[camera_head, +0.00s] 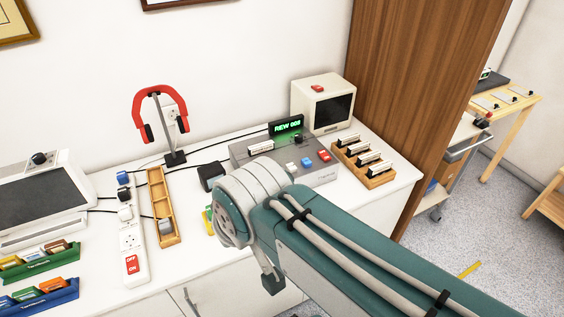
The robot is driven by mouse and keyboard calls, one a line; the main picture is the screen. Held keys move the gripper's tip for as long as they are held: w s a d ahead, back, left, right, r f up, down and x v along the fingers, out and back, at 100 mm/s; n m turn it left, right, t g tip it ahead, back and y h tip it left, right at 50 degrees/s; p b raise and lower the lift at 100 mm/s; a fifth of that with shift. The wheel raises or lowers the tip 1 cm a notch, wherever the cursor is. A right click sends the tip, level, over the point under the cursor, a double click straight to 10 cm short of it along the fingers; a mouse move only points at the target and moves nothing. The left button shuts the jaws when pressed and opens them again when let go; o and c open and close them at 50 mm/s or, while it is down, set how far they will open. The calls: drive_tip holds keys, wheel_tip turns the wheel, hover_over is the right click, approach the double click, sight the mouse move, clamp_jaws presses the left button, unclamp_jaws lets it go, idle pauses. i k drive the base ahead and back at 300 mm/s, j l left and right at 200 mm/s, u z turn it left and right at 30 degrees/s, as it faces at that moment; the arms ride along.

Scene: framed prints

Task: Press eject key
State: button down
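A grey tape device (242,158) sits on the white counter, with a lit green display (287,127) on a dark panel at its back; it seems to read "REW" and digits. A white cassette-like piece (260,148) sits on its top left. My gripper's fingertips do not show.
A wooden rack (372,182) of cassettes stands right of the device, with a small monitor (330,104) behind. A headphone stand (175,158), wooden tray (159,238), power strip (143,277) and cables lie left. A tall wooden panel (420,90) bounds the counter's right.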

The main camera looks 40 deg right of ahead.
sight(306, 162)
drive_tip(key=z, duration=1.35)
